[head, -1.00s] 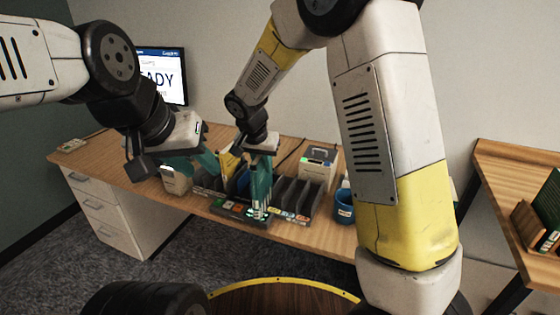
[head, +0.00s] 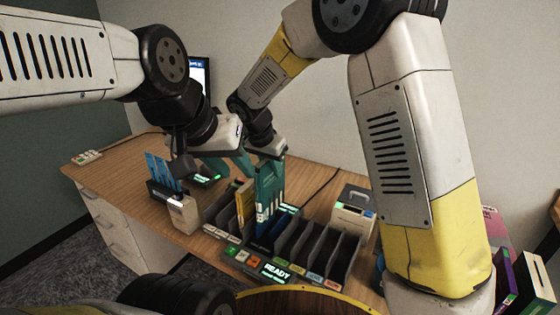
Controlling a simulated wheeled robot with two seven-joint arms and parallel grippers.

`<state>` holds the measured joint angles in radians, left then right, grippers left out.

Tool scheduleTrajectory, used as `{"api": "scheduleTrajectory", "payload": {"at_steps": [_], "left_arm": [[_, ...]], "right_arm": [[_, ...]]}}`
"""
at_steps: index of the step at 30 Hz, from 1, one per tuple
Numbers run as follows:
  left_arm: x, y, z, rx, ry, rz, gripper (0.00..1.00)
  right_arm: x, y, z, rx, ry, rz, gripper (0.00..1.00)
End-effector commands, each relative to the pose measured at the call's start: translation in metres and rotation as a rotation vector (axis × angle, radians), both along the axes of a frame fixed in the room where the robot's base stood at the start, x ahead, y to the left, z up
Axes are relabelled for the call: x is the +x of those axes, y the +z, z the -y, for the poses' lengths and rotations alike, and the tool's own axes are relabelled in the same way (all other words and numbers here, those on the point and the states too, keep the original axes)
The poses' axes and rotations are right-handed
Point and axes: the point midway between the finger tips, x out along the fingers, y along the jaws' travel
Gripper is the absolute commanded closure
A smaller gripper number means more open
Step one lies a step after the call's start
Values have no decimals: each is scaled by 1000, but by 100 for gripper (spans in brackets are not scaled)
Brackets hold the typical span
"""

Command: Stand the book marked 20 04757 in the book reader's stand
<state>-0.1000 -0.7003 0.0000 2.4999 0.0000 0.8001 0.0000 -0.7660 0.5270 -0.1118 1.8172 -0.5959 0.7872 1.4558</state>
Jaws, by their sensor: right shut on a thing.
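My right gripper (head: 268,168) is shut on a teal book (head: 269,188) with white marks along its lower end. It holds the book upright over the dark divided rack (head: 287,243), near a blue book (head: 263,232); I cannot tell whether the held book touches the rack. The number 20 04757 is not readable. My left gripper (head: 240,163) is beside the right one, a little to the left; its fingers are partly hidden and their gap is unclear. A dark device with a green-lit display (head: 207,179) lies behind the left wrist. I cannot tell which device is the book reader's stand.
A yellow book (head: 244,203) stands in the rack; several slots to the right look empty. A READY panel (head: 262,264) sits at its front. A beige box (head: 184,214) and blue items in a black holder (head: 162,185) are left. A white device (head: 353,212) stands right.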

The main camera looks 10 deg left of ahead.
Motion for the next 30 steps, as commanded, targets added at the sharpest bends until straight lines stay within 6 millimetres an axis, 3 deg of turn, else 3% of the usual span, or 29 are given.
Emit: {"api": "scheduleTrajectory", "payload": {"at_steps": [18,30], "left_arm": [[0,0,0,0,0,0,64],[0,0,0,0,0,0,64]], "right_arm": [[0,-70,0,-1,1,-1,100],[0,-84,0,1,0,0,100]]}}
